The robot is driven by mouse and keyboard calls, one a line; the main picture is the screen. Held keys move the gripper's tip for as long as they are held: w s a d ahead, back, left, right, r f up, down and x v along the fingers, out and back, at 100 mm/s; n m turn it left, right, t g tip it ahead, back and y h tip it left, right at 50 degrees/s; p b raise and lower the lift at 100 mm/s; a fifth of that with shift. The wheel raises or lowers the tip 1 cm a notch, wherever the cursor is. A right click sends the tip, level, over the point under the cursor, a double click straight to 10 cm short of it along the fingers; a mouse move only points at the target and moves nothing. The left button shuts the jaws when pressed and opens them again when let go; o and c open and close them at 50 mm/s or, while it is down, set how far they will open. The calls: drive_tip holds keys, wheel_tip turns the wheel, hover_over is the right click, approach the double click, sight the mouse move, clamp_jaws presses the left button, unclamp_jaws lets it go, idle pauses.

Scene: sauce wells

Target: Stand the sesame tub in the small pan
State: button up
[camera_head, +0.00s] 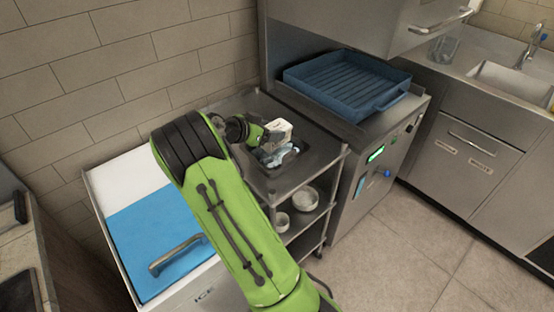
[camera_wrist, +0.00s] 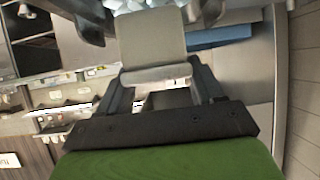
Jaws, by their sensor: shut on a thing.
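My gripper (camera_head: 270,136) is shut on a white tub (camera_head: 281,126), which I take to be the sesame tub; its label is too small to read. In the wrist view the tub (camera_wrist: 152,42) is a pale block between the two fingers of my gripper (camera_wrist: 158,80). The tub is over a dark small pan (camera_head: 299,152) on the steel cart's top. Pale blue and white pieces (camera_head: 278,158) show in the pan, below the tub. The gripper and tub hide part of the pan, and I cannot tell whether the tub touches anything there.
The steel cart (camera_head: 258,180) has a lower shelf with a white bowl (camera_head: 305,198) and a smaller one (camera_head: 282,223). A blue ribbed tray (camera_head: 345,84) sits on the counter to the right. A blue-lidded ice chest (camera_head: 150,240) stands at the left. A tiled wall is behind.

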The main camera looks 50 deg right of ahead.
sight(263, 149)
wheel_tip(263, 149, down, 7)
drive_tip(key=shift+f+b, duration=0.15)
drive_tip(key=shift+b, duration=0.35)
drive_tip(key=shift+f, duration=0.15)
drive_tip(key=o, duration=1.3)
drive_tip(key=shift+c, duration=0.2)
